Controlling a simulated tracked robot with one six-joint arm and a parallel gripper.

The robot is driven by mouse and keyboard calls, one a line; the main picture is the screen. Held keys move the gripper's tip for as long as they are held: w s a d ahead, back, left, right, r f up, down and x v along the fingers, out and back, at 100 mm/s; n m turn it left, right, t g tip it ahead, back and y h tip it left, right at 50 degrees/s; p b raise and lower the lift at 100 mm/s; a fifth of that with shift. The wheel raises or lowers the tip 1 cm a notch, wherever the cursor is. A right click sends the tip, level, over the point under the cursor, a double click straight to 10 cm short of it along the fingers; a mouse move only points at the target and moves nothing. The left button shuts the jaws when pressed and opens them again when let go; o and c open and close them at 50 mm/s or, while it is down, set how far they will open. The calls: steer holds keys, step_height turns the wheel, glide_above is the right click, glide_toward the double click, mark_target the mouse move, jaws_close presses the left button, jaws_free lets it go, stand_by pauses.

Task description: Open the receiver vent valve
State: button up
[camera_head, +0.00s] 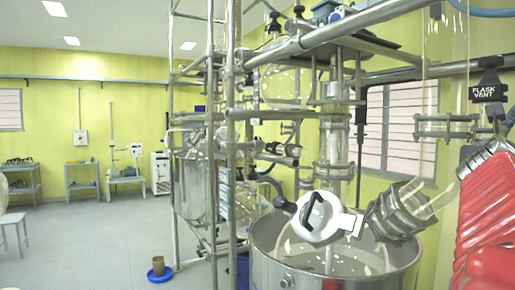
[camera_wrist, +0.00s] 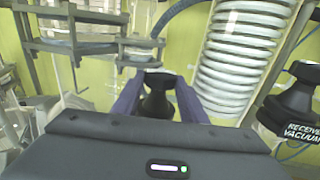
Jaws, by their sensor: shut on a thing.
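In the wrist view my gripper (camera_wrist: 157,98) has its two bluish fingers on either side of a black valve knob (camera_wrist: 157,82). The gripper is shut on this knob. In the head view my gripper does not show.
A black valve labelled receiver vacuum (camera_wrist: 293,105) stands close on the right. A coiled glass condenser (camera_wrist: 238,55) rises behind, and metal clamps (camera_wrist: 75,45) are at left. In the head view a flask vent valve (camera_head: 488,88) hangs upper right, above a steel vessel (camera_head: 340,268).

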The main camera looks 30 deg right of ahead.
steer(key=o, duration=1.1)
steer(key=shift+c, duration=0.2)
steer(key=shift+w+m+g, duration=0.2)
steer(key=shift+m+g, duration=0.65)
steer(key=shift+g, duration=0.45)
steer(key=shift+w+m+g, duration=0.2)
steer(key=shift+m+g, duration=0.65)
steer(key=shift+g, duration=0.45)
steer(key=shift+m+g, duration=0.3)
steer(key=shift+g, duration=0.2)
steer(key=shift+w+d+m+g+y, duration=0.1)
steer(key=shift+w+m+g+y, duration=0.1)
steer(key=shift+m+g, duration=0.5)
steer(key=shift+w+a+m+g+y, duration=0.15)
steer(key=shift+m+g, duration=0.3)
steer(key=shift+g, duration=0.6)
steer(key=shift+w+d+m+g+y, duration=0.15)
steer(key=shift+m+g+y, duration=0.1)
steer(key=shift+m+g, duration=0.45)
steer(key=shift+s+g, duration=0.1)
steer(key=shift+g, duration=0.25)
